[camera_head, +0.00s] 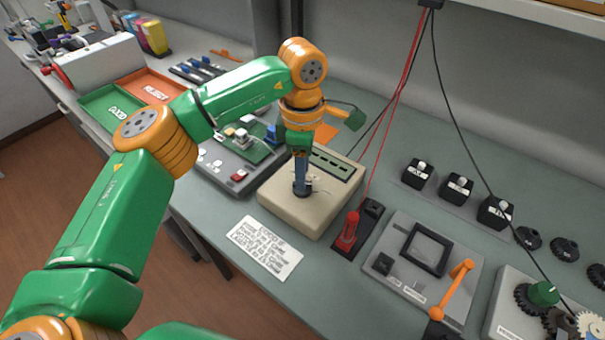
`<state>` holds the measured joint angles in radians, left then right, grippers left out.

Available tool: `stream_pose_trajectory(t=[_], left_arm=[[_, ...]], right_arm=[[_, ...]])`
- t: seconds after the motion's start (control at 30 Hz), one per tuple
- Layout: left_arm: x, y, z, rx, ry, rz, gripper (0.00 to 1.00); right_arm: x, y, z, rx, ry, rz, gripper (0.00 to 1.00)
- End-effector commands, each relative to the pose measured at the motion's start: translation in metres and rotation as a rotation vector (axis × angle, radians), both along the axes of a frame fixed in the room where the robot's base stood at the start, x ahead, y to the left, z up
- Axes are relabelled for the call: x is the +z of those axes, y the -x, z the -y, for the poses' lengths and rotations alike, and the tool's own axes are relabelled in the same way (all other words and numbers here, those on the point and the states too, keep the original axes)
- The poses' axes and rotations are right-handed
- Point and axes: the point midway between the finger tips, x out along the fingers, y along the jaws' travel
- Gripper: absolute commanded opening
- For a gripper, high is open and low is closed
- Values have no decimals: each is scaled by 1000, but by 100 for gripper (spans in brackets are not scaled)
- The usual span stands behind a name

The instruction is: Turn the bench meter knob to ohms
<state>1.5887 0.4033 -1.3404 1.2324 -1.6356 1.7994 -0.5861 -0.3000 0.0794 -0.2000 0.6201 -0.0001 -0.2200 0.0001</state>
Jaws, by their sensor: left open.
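The bench meter appears to be the beige box (282,212) on the bench at the middle, with a dark green display strip (333,164) along its back edge. My left gripper (302,190) points straight down over the top face of the box, its fingertips at or just above the surface. It is open. The knob is mostly hidden by the fingers; small pale marks show around the tips. I cannot tell whether the fingers touch the knob or where it points. My right gripper is out of view.
A printed card (264,247) lies in front of the box. A red probe (348,229) stands in a black holder close to its right, with hanging leads. A grey panel with an orange lever (456,284) is further right. A board fixture (228,165) sits close on the left.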

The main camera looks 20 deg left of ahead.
Motion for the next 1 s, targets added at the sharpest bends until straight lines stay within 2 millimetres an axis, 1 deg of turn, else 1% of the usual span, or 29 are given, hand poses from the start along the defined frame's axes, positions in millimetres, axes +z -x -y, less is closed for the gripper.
stream_pose_trajectory(t=[0.03,0.1,0.2,0.3,0.73,0.77,0.9,1.0], left_arm=[[10,-1,0,-1,1,6,42],[26,-1,0,-1,2,6,42],[44,-1,0,0,0,4,42],[53,0,0,0,1,3,42],[55,0,0,-1,1,1,42],[59,0,0,-1,1,2,42],[93,0,0,-1,1,2,42],[114,0,0,-1,1,2,42]], right_arm=[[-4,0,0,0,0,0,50],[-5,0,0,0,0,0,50],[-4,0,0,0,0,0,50],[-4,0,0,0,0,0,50],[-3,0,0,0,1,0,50],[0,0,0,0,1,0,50],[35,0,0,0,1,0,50],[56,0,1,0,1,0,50]])
